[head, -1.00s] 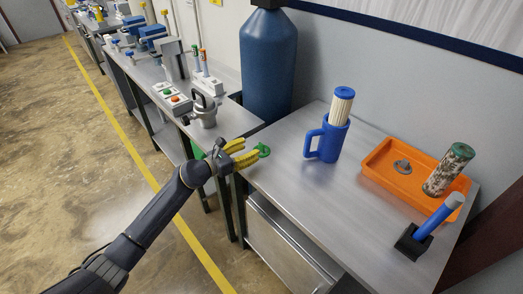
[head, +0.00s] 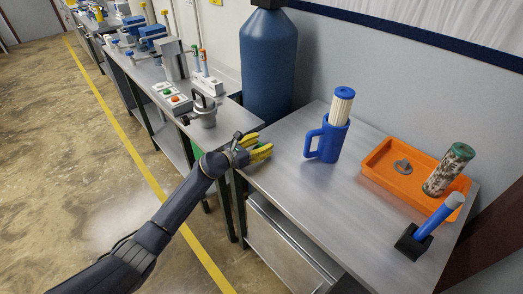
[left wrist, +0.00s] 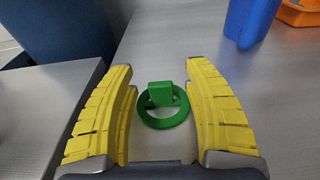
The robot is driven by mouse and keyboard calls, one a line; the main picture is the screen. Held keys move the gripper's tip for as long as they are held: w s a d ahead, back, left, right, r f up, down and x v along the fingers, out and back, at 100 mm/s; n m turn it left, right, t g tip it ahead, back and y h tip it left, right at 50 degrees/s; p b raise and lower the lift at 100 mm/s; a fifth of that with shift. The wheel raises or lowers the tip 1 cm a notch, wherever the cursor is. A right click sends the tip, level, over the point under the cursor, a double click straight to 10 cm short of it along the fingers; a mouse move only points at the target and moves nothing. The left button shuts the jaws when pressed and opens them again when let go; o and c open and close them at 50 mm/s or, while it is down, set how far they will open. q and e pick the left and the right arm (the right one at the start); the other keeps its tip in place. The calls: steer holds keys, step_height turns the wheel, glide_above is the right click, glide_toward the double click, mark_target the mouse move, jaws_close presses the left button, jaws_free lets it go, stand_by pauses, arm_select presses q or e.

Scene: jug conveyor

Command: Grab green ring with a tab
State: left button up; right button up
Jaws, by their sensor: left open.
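The green ring (left wrist: 164,120) with its raised tab (left wrist: 160,95) lies on the metal table in the left wrist view. My left gripper (left wrist: 163,78) is open, with one yellow finger on each side of the ring, apart from it. In the head view my left gripper (head: 266,148) is low at the table's left edge. There the ring is mostly hidden behind the fingers. My right gripper is not in view.
A blue jug (head: 326,141) with a white filter in it stands behind and right of the gripper. An orange tray (head: 383,178), a dirty filter (head: 448,170) and a black holder (head: 411,243) are farther right. A blue tank (head: 268,70) stands behind. The table's front middle is clear.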

arm_select(q)
steer(key=shift+c, duration=0.3)
jaws_close()
steer(key=shift+r, duration=0.15)
